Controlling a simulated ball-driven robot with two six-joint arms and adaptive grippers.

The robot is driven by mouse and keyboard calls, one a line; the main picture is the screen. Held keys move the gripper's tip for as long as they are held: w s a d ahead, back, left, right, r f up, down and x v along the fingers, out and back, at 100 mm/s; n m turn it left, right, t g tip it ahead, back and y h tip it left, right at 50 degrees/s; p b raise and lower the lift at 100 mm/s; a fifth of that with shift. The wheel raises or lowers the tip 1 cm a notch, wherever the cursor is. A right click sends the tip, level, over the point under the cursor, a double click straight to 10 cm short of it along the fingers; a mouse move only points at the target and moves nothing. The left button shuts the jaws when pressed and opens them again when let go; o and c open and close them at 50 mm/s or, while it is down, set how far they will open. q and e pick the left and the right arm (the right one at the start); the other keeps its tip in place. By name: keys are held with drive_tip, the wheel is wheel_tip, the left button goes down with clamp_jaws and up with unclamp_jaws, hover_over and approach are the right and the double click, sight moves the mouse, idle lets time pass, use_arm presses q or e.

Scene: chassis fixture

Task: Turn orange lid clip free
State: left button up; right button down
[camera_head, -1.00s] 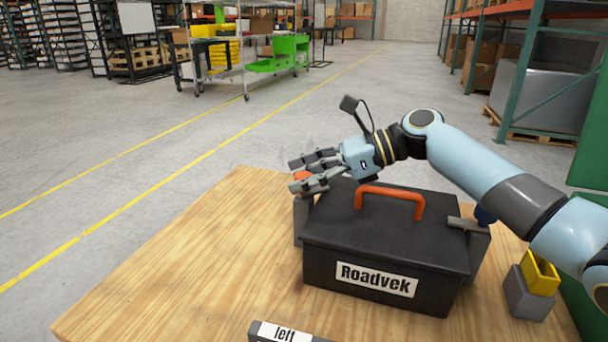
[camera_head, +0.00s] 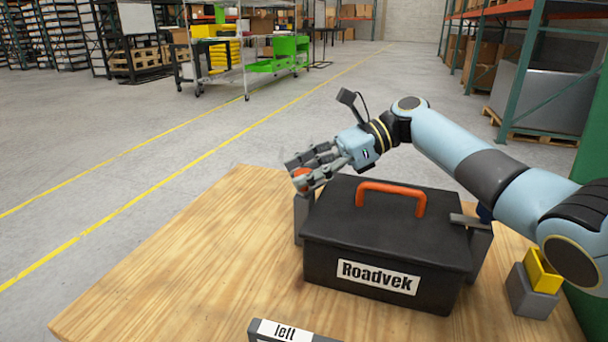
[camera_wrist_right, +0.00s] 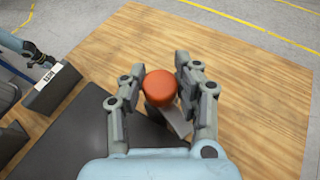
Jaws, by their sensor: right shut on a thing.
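The orange lid clip (camera_head: 301,180) is a round knob by the left end of a black toolbox (camera_head: 330,262), above a grey upright bracket (camera_head: 303,217). My right gripper (camera_head: 300,172) is shut on the clip, with fingers on both sides. In the right wrist view the clip (camera_wrist_right: 160,88) sits between the fingers of the right gripper (camera_wrist_right: 157,74), over a grey bar. The fingers partly hide the clip in the head view. My left gripper (camera_wrist_right: 38,57) shows small and dark at the wrist view's upper left; its opening is unclear.
The toolbox has an orange handle (camera_head: 391,190) and a Roadvek label. A grey bracket (camera_head: 481,252) stands at its right end. A yellow block (camera_head: 542,271) sits on a grey block. A block marked "left" (camera_head: 290,332) lies in front. The wooden table (camera_head: 190,265) is clear at left.

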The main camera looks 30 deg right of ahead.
drive_tip(key=n+g+b, duration=0.1)
drive_tip(key=n+g, duration=0.1)
drive_tip(key=shift+w+g, duration=0.1)
drive_tip(key=shift+g, duration=0.2)
drive_tip(key=shift+n+g+b, duration=1.05)
drive_tip(key=shift+n+g, duration=0.25)
drive_tip(key=shift+g, duration=0.1)
drive_tip(key=c, duration=0.9)
unclamp_jaws()
